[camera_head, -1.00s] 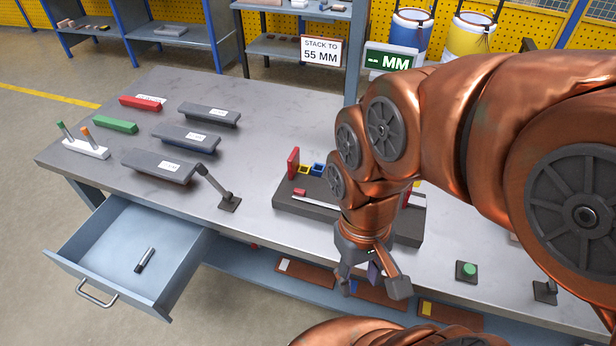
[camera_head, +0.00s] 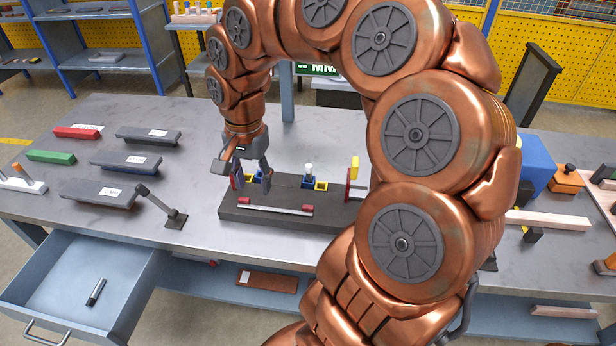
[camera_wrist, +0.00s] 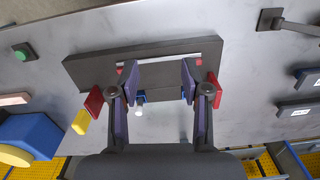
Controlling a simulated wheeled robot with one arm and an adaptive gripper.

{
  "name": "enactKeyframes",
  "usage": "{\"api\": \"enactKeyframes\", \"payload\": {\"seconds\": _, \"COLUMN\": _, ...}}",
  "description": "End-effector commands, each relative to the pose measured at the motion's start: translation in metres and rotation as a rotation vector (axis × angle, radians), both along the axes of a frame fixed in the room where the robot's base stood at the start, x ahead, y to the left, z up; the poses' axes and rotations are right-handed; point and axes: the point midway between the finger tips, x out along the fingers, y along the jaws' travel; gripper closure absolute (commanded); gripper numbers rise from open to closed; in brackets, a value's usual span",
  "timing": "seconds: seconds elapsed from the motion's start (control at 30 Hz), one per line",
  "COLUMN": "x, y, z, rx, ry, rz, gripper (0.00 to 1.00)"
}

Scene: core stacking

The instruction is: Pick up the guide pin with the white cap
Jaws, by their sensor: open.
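The guide pin with the white cap (camera_head: 309,169) stands upright at a blue block (camera_head: 308,183) on the dark fixture base (camera_head: 240,213). The white cap also shows in the wrist view (camera_wrist: 139,111), beside the inner side of the left finger. My gripper (camera_head: 246,176) is open and empty, pointing down above the left part of the fixture, left of the pin in the head view. In the wrist view my gripper (camera_wrist: 160,72) spans the middle of the fixture, its fingers hiding parts of the blocks. The pin's lower part is hard to see.
A red upright (camera_head: 349,184) with a yellow top stands right of the pin. A pale rod (camera_head: 276,209) with red ends lies along the fixture's front. A hinged lever (camera_head: 158,203) and dark bars stand left. A white holder (camera_head: 22,185) carries other pins. The drawer (camera_head: 85,290) is open.

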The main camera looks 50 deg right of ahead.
Motion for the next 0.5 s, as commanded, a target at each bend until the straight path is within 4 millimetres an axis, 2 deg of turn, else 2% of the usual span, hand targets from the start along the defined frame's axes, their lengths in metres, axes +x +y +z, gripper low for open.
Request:
{"api": "enactKeyframes", "payload": {"seconds": 0.1, "x": 0.029, "y": -0.051, "z": -0.011, "rx": 0.006, "ry": -0.012, "rz": -0.294, "gripper": 0.53}}
{"api": "enactKeyframes", "payload": {"seconds": 0.2, "x": 0.043, "y": -0.097, "z": -0.025, "rx": 0.005, "ry": -0.013, "rz": -0.549, "gripper": 0.53}}
{"api": "enactKeyframes", "payload": {"seconds": 0.4, "x": 0.046, "y": -0.175, "z": -0.054, "rx": -0.013, "ry": -0.004, "rz": -0.963, "gripper": 0.53}}
{"api": "enactKeyframes", "payload": {"seconds": 0.5, "x": 0.042, "y": -0.197, "z": -0.064, "rx": -0.023, "ry": 0.006, "rz": -1.085, "gripper": 0.53}}
